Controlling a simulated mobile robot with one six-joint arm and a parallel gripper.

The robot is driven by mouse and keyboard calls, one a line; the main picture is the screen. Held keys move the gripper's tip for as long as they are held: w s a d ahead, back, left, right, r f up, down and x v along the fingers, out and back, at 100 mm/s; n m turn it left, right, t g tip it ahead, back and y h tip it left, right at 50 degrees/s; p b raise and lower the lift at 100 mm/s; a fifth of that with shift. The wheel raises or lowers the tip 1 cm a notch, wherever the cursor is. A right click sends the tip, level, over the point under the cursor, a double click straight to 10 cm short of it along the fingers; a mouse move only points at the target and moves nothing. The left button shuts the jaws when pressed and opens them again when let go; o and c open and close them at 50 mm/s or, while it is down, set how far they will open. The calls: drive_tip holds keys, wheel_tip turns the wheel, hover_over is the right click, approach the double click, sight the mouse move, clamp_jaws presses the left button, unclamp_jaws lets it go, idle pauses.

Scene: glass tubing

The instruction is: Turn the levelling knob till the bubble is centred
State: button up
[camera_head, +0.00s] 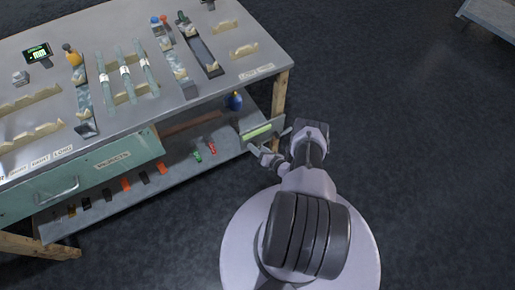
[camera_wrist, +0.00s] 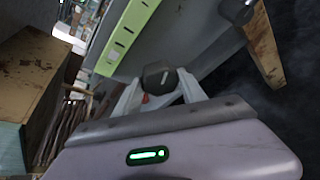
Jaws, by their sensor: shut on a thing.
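A dark faceted knob (camera_wrist: 158,75) sits between the fingertips of my gripper (camera_wrist: 160,88) in the wrist view. The fingers are shut on it. In the head view my gripper (camera_head: 267,157) is at the right end of the bench's lower shelf, and the knob cannot be made out there. A pale green strip (camera_head: 257,132), which may be the level, lies on the shelf end just above the gripper. It also shows in the wrist view (camera_wrist: 128,30), with small dark spots along it. I cannot make out a bubble or its position.
A second dark knob-like piece (camera_wrist: 238,10) and a wooden leg (camera_wrist: 263,45) are to the right in the wrist view. The steel bench top (camera_head: 180,100) holds glass tubes and fixtures. Small coloured items lie on the lower shelf (camera_head: 225,138).

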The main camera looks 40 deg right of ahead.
drive_tip(key=shift+d+m+y, duration=0.15)
drive_tip(key=shift+m+y, duration=0.15)
drive_tip(key=shift+m, duration=0.1)
idle(0.3)
drive_tip(key=o, duration=1.3)
drive_tip(key=shift+w, duration=0.1)
drive_tip(key=shift+o, duration=0.2)
drive_tip(key=p+v, duration=0.5)
drive_tip(key=v, duration=1.2)
drive_tip(key=shift+s+p, duration=0.3)
drive_tip(key=shift+p, duration=0.05)
